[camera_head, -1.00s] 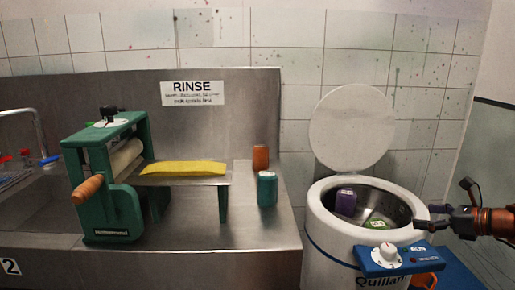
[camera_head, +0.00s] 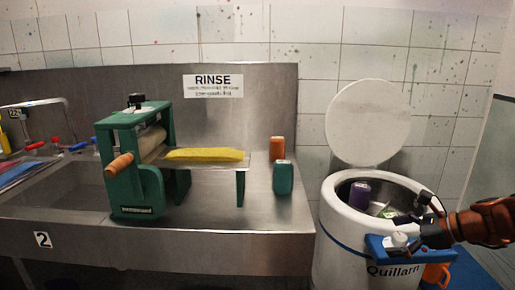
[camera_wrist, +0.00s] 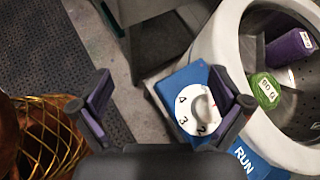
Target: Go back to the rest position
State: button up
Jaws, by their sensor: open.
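My gripper (camera_head: 420,218) is open and empty at the front right of the white Quillan drum machine (camera_head: 341,232). In the wrist view my gripper (camera_wrist: 162,95) has its two purple-padded fingers wide apart. A white numbered dial (camera_wrist: 198,110) on the blue panel (camera_wrist: 172,88) shows between and beyond them; I cannot tell the exact gap. In the open drum lie a purple container (camera_head: 360,195) and a green container (camera_head: 386,212), which also show in the wrist view, the purple one (camera_wrist: 289,46) and the green one (camera_wrist: 265,90). The gripper partly hides the drum's rim and panel.
The drum's round lid (camera_head: 368,121) stands open. On the steel counter (camera_head: 225,222) are a green roller press (camera_head: 136,180) with a yellow cloth (camera_head: 204,155), an orange container (camera_head: 277,149) and a teal container (camera_head: 283,177).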

jog(key=s+a+f+n+g+h+b, duration=0.15)
jog(key=s+a+f+n+g, duration=0.3)
jog(key=a, duration=0.45)
jog(key=s+a+f+n+g+b, duration=0.2)
jog(key=s+a+f+n, duration=0.2)
jog(key=s+a+n, duration=0.35)
jog(key=s+a+f+n+g+h+b, duration=0.1)
jog(key=s+f+n+g+h+b, duration=0.15)
jog(key=s+f+n, duration=0.55)
jog(key=s+f+n+g+h+b, duration=0.1)
jog(key=s+n+h+b, duration=0.2)
jog(key=s, duration=0.9)
notch_tip(320, 180, up, 25)
jog(key=h+p, duration=0.1)
jog(key=p, duration=2.4)
jog(key=shift+s+r+n+t, duration=0.15)
jog(key=shift+s+n+t, duration=0.15)
jog(key=shift+s+t, duration=0.1)
